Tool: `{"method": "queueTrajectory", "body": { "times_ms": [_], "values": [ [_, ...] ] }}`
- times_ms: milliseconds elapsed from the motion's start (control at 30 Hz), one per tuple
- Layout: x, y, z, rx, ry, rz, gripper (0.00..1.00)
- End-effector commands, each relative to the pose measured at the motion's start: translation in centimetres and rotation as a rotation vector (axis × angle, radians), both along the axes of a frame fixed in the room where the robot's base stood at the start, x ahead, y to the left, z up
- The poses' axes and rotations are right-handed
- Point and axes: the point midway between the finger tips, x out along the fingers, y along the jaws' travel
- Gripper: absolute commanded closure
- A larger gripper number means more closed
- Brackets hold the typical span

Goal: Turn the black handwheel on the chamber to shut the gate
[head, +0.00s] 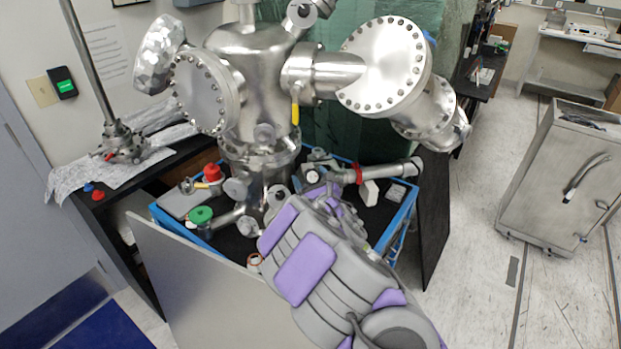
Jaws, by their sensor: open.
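The silver vacuum chamber (255,70) stands at the centre of the head view, with large bolted round flanges and ports. I cannot make out a black handwheel on it; my arm covers part of the lower chamber. My grey and purple arm reaches up from the bottom right. My gripper (322,194) is at its far end, close to the fittings low on the chamber's right side. It is open, but its fingertips are mostly hidden behind my arm, and I cannot tell whether it touches anything.
A blue-edged frame (405,222) surrounds the chamber's base. A green knob (201,215) and a red knob (212,172) sit left of my arm. A grey panel (195,290) stands in front. A steel cabinet (545,190) is at the right, with clear floor before it.

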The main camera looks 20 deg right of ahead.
Motion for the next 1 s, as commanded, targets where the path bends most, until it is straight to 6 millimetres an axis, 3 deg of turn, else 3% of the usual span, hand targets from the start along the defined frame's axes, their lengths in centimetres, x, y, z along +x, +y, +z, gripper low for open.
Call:
{"method": "queueTrajectory", "body": {
  "times_ms": [67,567,1000],
  "values": [
    [-0.01,-0.08,-0.03,0.0,0.0,-0.001,0.23],
    [-0.04,-0.14,-0.09,0.0,0.002,-0.002,0.71],
    [-0.05,0.1,-0.26,0.07,-0.004,-0.072,0.72]
  ]
}}
